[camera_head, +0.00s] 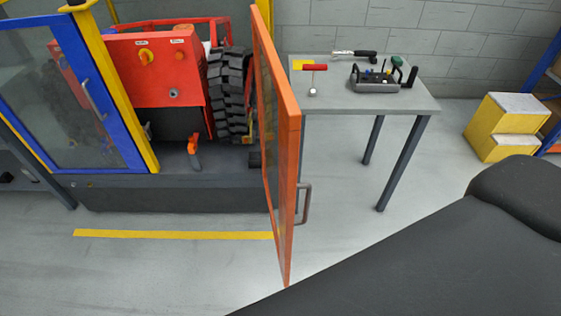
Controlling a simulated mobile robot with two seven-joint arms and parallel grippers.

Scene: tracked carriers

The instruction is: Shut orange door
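The orange door (285,112) stands open, seen nearly edge-on, swung out from the machine enclosure toward me. A grey bar handle (305,203) is on its right-hand face, low down. The enclosure opening to the left of it shows a red machine (165,80) with a black tracked wheel (229,95). A dark arm link of mine fills the lower right and hides the floor there. Neither gripper is in view.
A blue-framed glass door (72,90) is at the left. A grey table (350,98) with tools stands right behind the orange door. Yellow steps (493,125) are at the right. Yellow tape (170,234) marks the clear floor in front.

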